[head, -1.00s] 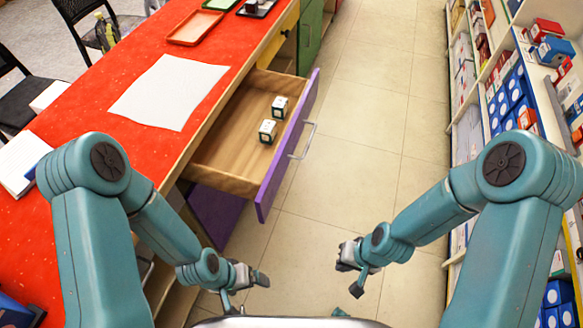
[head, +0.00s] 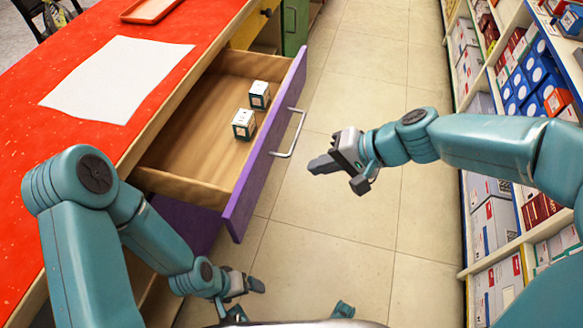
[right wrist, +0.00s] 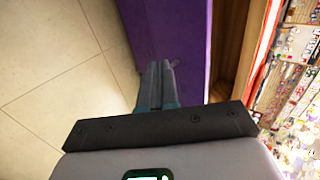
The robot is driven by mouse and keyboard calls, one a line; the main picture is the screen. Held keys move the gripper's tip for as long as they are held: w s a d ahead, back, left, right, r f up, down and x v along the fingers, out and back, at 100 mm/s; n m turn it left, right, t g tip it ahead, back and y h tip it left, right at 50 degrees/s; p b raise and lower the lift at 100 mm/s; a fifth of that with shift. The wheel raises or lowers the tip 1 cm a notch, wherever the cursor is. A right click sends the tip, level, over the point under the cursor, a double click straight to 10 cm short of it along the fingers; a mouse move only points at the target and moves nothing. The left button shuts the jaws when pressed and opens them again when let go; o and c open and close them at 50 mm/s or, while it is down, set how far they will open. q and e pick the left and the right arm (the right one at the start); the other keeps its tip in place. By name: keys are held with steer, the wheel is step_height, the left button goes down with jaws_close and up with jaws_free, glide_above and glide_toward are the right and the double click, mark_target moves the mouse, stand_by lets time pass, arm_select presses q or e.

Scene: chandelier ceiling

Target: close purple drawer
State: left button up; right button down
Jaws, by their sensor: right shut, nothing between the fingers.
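The purple drawer (head: 268,150) stands pulled out from the red-topped counter, its wooden inside showing. Its silver handle (head: 297,135) is on the front face. Two small white and green boxes (head: 243,124) sit inside it. My right gripper (head: 322,166) is shut and empty, to the right of the drawer front and handle, apart from them in the head view. In the right wrist view, the purple front (right wrist: 178,35) lies beyond my shut fingers (right wrist: 157,80). My left gripper (head: 248,290) is low, below the drawer's near corner; its jaw opening is unclear.
The red counter (head: 60,160) runs along the left with a white sheet (head: 115,75) and an orange tray (head: 150,8) on it. Stocked shelves (head: 510,130) stand on the right. The tiled floor (head: 355,90) between is clear.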

mark_target(259, 176)
steer(key=x, duration=0.3)
steer(key=a+r+b+x, duration=0.1)
steer(key=x, duration=0.7)
steer(key=shift+s+a+b, duration=0.1)
steer(key=shift+a+b, duration=0.2)
steer(key=shift+a, duration=0.1)
arm_select(q)
steer(key=shift+s+f, duration=0.15)
steer(key=shift+f, duration=0.7)
arm_select(e)
steer(key=shift+w+a, duration=0.2)
steer(key=shift+a, duration=0.25)
steer(key=shift+a, duration=0.1)
